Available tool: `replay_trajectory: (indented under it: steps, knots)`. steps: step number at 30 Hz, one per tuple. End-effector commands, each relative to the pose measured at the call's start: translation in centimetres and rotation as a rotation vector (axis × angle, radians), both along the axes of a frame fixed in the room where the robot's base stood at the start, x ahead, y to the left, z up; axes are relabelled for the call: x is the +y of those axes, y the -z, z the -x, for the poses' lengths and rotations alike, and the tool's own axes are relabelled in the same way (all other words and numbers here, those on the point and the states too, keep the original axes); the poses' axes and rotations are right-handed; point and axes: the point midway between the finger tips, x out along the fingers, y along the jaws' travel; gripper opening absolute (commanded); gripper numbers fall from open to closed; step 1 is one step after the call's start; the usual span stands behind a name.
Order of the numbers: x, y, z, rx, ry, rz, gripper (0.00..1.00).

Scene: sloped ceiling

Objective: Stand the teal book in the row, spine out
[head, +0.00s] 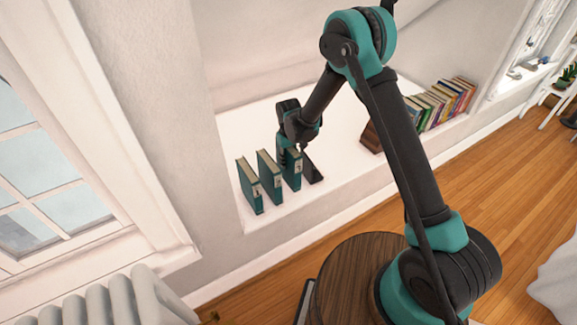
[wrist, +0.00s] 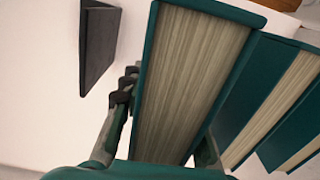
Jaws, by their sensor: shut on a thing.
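My gripper (head: 291,151) is shut on a teal book (head: 293,172), the rightmost of three alike in the head view. Its fingers lie on both covers, and its pale page edges (wrist: 190,75) fill the middle of the wrist view. The book looks upright, its labelled spine facing the room. I cannot tell whether its bottom touches the white ledge (head: 325,185). Two other teal books, the middle one (head: 268,178) and the left one (head: 248,187), stand to its left with gaps between, spines also out. The dark bookend (head: 312,168) is on its right, apart from it.
A row of colourful books (head: 447,103) stands farther right on the ledge, beside a brown bookend (head: 371,138). The ledge between the two groups is clear. A round dark wooden table (head: 345,275) and a white radiator (head: 125,302) stand in front.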

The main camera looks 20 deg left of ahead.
Motion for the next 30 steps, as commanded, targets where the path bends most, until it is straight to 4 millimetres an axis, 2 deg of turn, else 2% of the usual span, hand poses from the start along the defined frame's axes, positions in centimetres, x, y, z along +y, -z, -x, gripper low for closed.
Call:
replay_trajectory:
  steps: [7, 19, 20, 21, 24, 30]
  knots:
    - [0.0, 2.9, 0.0, 0.000, 0.000, 0.000, 0.00]
    - [0.0, 3.3, 0.0, 0.000, 0.000, 0.000, 0.00]
    - [0.0, 3.3, 0.0, 0.000, 0.000, 0.000, 0.34]
    - [0.0, 3.3, 0.0, 0.000, 0.000, 0.000, 0.39]
    - [0.0, 3.3, 0.0, 0.000, 0.000, 0.000, 0.51]
    - [0.0, 3.3, 0.0, 0.000, 0.000, 0.000, 0.51]
